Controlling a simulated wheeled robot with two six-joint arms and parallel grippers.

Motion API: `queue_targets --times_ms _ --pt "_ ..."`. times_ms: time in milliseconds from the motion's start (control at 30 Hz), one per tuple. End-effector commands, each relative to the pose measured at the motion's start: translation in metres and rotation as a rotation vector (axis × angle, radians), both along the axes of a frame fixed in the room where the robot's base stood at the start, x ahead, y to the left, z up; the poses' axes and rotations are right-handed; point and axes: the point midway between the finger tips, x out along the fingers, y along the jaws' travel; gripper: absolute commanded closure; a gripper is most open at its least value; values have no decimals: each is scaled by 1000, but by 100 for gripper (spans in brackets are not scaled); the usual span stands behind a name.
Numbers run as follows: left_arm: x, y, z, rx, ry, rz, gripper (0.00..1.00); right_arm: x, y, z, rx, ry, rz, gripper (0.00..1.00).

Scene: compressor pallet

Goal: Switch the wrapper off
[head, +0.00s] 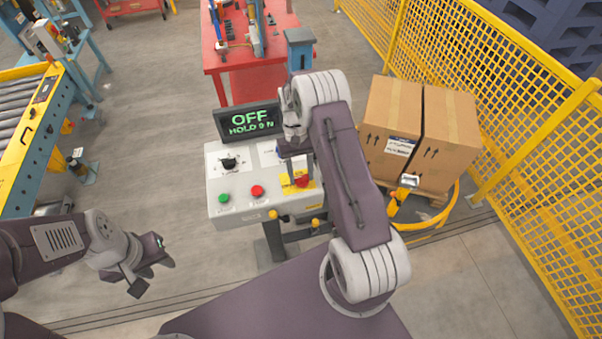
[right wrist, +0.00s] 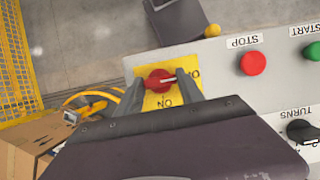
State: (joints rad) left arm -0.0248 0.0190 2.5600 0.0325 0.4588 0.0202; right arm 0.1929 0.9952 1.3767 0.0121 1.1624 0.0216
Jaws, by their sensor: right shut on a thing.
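The wrapper's control panel (head: 235,205) stands in front of me, and its screen (head: 247,121) reads OFF and HOLD 9 N. The red rotary switch (head: 302,181) sits on a yellow plate at the panel's right side. My right gripper (head: 298,172) is over it, mostly hidden by my arm. In the right wrist view, the fingers of my right gripper (right wrist: 162,86) are shut on the red switch (right wrist: 158,79), one on each side. The switch's white mark points right, to the partly covered O-lettered label. My left gripper (head: 154,276) is empty and open, low left of the panel.
A green button (head: 224,198), a red button (head: 257,191) and a black knob (head: 229,163) are on the panel. Cardboard boxes (head: 390,120) stand on the turntable at right, beside a yellow fence (head: 500,90). A red bench (head: 228,55) is behind.

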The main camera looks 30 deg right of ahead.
Motion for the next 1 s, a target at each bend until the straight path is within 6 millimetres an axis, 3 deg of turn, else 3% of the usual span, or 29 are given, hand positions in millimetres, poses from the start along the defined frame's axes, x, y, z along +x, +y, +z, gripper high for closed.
queue_targets --times_ms 267,300,367,733,1000 --pt "0 0 0 0 0 0 64 2 -1 2 -2 -8 3 96" --pt "0 0 0 0 0 0 64 2 -1 2 -2 -8 3 50" --pt "0 0 0 0 0 0 64 2 -1 1 -1 -7 3 34" --pt "0 0 -4 0 0 0 64 4 -1 5 -1 -5 1 34" --pt "0 0 -21 0 0 0 64 26 -6 56 -3 -10 1 34"
